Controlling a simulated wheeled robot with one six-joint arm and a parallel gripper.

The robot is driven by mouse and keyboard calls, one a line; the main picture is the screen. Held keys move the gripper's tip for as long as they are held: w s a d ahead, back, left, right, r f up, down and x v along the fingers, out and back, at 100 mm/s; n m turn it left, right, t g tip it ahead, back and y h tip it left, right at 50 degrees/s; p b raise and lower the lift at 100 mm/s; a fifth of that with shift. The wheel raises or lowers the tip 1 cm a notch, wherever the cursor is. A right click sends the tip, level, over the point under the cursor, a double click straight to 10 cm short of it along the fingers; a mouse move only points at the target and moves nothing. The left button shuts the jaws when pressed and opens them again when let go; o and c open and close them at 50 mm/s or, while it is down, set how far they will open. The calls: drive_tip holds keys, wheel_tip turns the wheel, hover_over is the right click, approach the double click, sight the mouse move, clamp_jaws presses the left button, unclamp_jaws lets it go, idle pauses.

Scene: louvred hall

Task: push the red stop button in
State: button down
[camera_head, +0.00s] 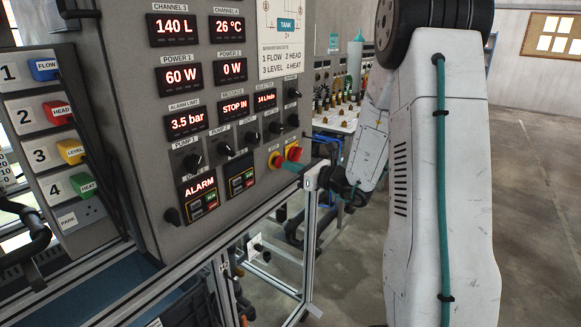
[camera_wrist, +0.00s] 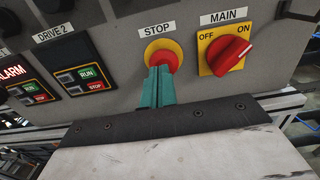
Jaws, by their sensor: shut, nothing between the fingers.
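The red stop button (camera_wrist: 161,57) sits on a yellow backing plate under the label STOP in the wrist view. My gripper (camera_wrist: 158,70) has teal fingers, shut together with nothing between them. The fingertips overlap the lower part of the button's red face; whether they touch it or stop just short, I cannot tell. In the head view the stop button (camera_head: 276,160) shows at the panel's lower right, and my gripper (camera_head: 285,165) points at it from the right. The fingertips hide part of the button, so how far in it sits is not clear.
A red MAIN rotary switch (camera_wrist: 231,56) on a yellow plate is close to the right of the button. The DRIVE 2 box (camera_wrist: 80,72) with run and stop keys is to the left. A metal frame rail (camera_head: 240,225) runs below the panel. Open floor (camera_head: 535,200) lies right.

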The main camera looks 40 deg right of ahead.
drive_tip(key=v, duration=1.2)
drive_tip(key=shift+s+d, duration=0.3)
drive_tip(key=shift+d, duration=0.05)
